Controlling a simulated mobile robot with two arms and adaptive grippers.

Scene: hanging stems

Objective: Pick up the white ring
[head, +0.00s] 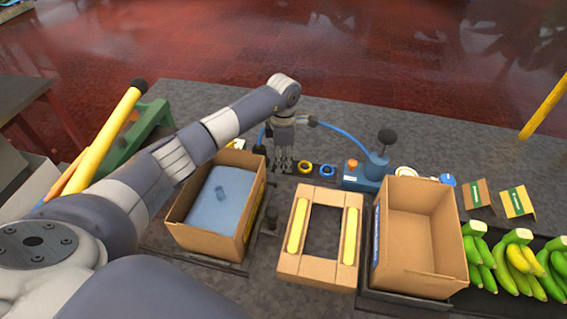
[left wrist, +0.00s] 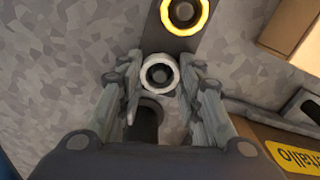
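The white ring (left wrist: 145,75) sits around a dark round peg on a dark grey strip in the left wrist view. My left gripper (left wrist: 160,78) is open above it, with one finger on each side of the ring. I cannot tell whether the fingertips touch the ring. In the head view my left gripper (head: 283,163) points down at the left end of a row of rings, and I cannot make out the white ring there. My right gripper is not in view.
A yellow ring (left wrist: 185,34) lies beside the white one; it also shows in the head view (head: 305,174), left of a blue ring (head: 327,177). An open cardboard box (head: 228,159) with a blue lining stands close by. A blue pump-like device (head: 353,182) stands to the right.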

